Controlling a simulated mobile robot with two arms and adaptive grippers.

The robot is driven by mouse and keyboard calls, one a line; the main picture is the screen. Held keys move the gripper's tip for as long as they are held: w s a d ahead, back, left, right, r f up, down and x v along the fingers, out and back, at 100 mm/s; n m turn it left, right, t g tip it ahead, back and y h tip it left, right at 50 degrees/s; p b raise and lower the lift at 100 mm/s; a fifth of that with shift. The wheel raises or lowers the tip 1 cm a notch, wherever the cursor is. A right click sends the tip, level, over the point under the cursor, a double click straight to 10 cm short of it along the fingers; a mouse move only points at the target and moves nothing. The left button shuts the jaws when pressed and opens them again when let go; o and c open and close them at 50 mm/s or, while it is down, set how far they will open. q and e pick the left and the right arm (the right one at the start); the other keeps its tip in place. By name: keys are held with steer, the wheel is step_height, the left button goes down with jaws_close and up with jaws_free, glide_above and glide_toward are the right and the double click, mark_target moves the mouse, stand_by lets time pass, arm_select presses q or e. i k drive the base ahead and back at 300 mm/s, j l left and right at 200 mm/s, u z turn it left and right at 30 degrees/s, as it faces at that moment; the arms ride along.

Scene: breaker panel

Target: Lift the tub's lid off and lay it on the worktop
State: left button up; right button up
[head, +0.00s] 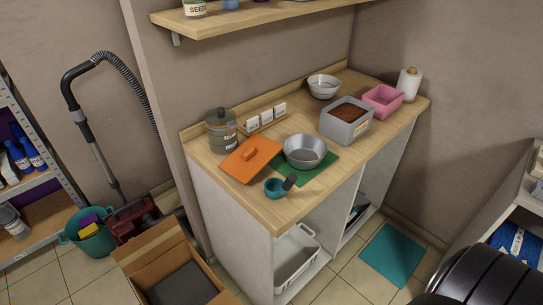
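A grey square tub (345,122) stands toward the back right of the wooden worktop (262,206). Its top is open and dark brown, grainy contents show inside. An orange square lid (236,167) with a raised handle lies on the worktop near its front left, handle up, apart from the tub. The lid is left of a metal bowl and close to the green mat. Neither of my grippers is in view.
A metal bowl (305,152) sits on a green mat (322,176), with a teal scoop (275,188) in front. An open cardboard box (150,250) is on the floor.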

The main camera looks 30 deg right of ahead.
mark_target(250, 158)
steer(key=i+j+z, duration=0.2)
steer(key=j+z, duration=0.25)
steer(key=i+j+z, duration=0.1)
steer(key=j+z, duration=0.85)
